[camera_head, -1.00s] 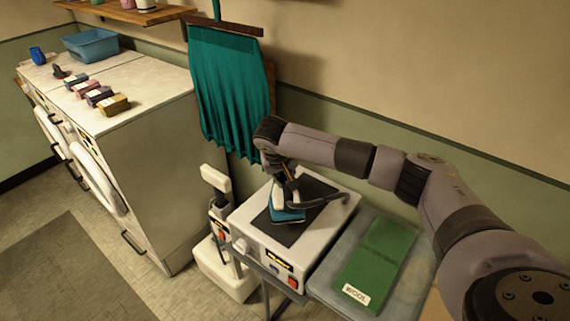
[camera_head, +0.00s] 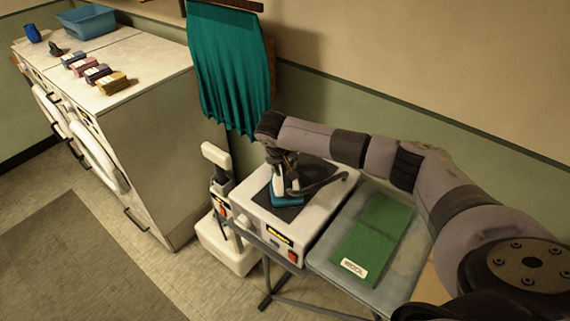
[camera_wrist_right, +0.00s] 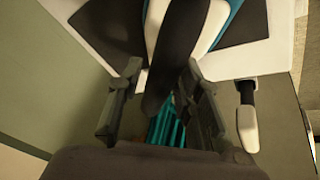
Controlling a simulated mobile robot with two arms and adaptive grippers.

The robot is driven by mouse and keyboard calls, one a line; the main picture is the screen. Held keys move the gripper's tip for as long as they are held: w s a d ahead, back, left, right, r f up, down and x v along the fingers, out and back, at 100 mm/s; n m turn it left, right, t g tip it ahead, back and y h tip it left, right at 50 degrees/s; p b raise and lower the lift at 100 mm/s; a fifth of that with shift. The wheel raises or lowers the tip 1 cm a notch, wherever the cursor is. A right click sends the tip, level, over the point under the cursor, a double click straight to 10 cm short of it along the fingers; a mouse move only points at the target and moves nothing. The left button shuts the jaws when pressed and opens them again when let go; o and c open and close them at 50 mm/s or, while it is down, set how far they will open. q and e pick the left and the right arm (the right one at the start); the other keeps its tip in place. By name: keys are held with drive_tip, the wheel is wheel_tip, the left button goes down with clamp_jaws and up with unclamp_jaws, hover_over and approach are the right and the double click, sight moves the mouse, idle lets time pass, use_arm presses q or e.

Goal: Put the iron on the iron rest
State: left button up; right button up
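The iron (camera_head: 289,196), with a white body and teal lower part, sits on the dark pad of the iron rest (camera_head: 311,186), on top of a white box-shaped station. It looks flat on the pad, though my gripper partly hides it. My right gripper (camera_head: 284,166) is directly above and around the iron's handle. In the right wrist view the dark handle (camera_wrist_right: 178,45) lies between the two fingers of the right gripper (camera_wrist_right: 163,70). A light gap shows between the left finger and the handle, so the fingers look open. My left gripper is not in view.
A teal garment (camera_head: 230,75) hangs behind. White machines (camera_head: 150,150) stand at left, with small boxes and a blue basin (camera_head: 88,20) on top.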

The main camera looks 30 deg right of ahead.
drive_tip(key=shift+o, duration=0.5)
drive_tip(key=shift+r, duration=0.15)
drive_tip(key=shift+a+r, duration=0.1)
drive_tip(key=shift+r, duration=0.15)
drive_tip(key=b+v, duration=0.4)
drive_tip(key=v, duration=0.7)
drive_tip(key=shift+r, duration=0.2)
drive_tip(key=shift+s, duration=0.1)
